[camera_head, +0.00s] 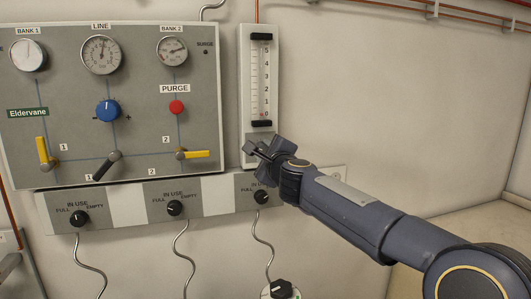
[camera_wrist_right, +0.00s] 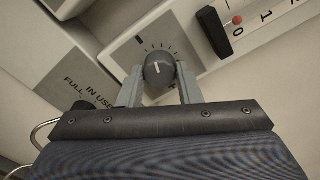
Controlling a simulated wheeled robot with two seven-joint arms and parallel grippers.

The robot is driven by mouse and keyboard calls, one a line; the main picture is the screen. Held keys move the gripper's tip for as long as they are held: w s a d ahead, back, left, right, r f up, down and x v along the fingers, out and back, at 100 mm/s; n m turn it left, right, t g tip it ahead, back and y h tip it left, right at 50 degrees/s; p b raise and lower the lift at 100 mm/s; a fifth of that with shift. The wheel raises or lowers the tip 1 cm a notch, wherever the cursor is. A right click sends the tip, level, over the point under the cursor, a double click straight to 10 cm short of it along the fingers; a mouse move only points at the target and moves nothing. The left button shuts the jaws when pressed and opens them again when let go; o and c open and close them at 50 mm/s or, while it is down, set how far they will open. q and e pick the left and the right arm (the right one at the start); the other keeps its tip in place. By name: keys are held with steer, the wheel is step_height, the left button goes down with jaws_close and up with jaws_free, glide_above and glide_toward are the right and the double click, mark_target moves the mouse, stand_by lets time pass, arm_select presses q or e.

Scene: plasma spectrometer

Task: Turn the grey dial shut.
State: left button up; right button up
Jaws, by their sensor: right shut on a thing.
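The grey dial (camera_wrist_right: 159,70) is a small round knob with a white pointer line, on a light plate with tick marks below the flow gauge. In the right wrist view its line points up the picture. My right gripper (camera_wrist_right: 160,82) has one finger on each side of the dial and is shut on it. In the head view my right gripper (camera_head: 260,152) is at the foot of the flow gauge (camera_head: 260,85) and hides the dial. The red float sits by the 0 mark. My left gripper is not in view.
Left of the gauge is a grey panel (camera_head: 75,115) with several round meters, a blue knob (camera_head: 108,110), a red button (camera_head: 176,107) and yellow levers. Below it runs a strip with black "IN USE" knobs (camera_head: 80,218) and hanging hoses.

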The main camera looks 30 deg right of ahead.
steer(key=shift+n, duration=0.3)
steer(key=n+p, duration=0.1)
steer(key=n, duration=0.1)
steer(key=shift+r+n+p, duration=0.1)
steer(key=shift+n+p, duration=0.7)
steer(key=shift+n, duration=0.8)
steer(key=o, duration=1)
steer(key=v, duration=0.7)
steer(key=shift+s+a, duration=0.1)
steer(key=shift+s, duration=0.3)
